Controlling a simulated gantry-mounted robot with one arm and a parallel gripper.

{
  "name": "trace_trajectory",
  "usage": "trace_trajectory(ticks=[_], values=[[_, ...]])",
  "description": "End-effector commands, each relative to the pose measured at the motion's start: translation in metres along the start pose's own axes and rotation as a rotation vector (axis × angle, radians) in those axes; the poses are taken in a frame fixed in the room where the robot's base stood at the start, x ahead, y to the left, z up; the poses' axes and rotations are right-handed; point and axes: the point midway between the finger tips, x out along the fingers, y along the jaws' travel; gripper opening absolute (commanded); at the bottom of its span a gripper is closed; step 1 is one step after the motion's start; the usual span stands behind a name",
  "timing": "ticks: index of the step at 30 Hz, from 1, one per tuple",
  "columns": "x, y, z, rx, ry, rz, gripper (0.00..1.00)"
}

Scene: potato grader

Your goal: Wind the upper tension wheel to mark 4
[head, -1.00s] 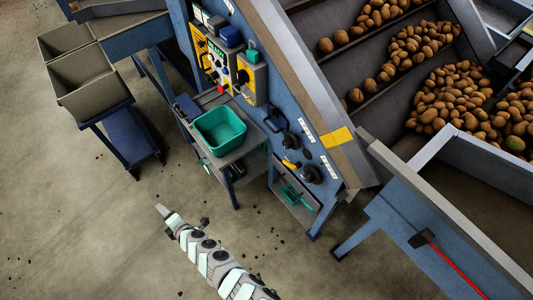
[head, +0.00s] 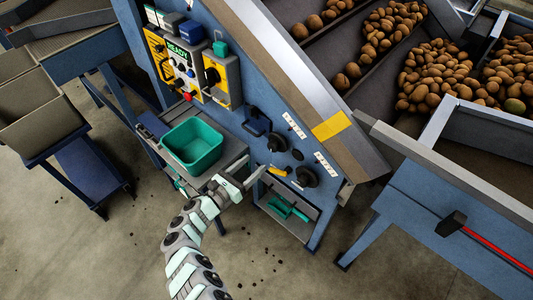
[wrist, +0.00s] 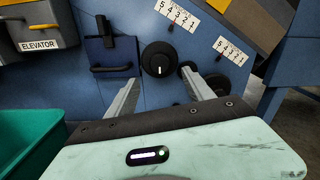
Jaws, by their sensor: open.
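The upper tension wheel (wrist: 159,59) is a round black knob on the blue panel, with a white mark near its lower edge. It also shows in the head view (head: 277,142). Its scale plate (wrist: 175,15), numbered 5 to 1, sits above it; I cannot tell which number is indicated. My gripper (head: 253,171) is open and empty in front of the panel. In the wrist view, its two fingers stand apart on either side below the wheel, not touching it as far as I can see. The lower wheel (head: 306,177) is down to the right, partly behind my right finger in the wrist view.
A second scale plate (wrist: 231,50) belongs beside the lower wheel. A black-handled hatch (wrist: 108,68) is left of the upper wheel. A green bin (head: 191,145) stands on a shelf left of my gripper.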

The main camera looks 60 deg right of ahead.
Motion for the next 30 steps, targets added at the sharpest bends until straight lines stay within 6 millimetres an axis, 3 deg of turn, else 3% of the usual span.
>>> trace_trajectory(ticks=[6,13,25,30], values=[[0.044,-0.001,-0.005,0.001,0.002,-0.004,0.61],[0.075,0.0,-0.004,0.0,0.002,-0.001,0.61],[0.083,0.001,-0.002,0.001,0.002,0.003,0.61],[0.083,0.001,-0.002,0.001,0.002,0.003,0.48]])
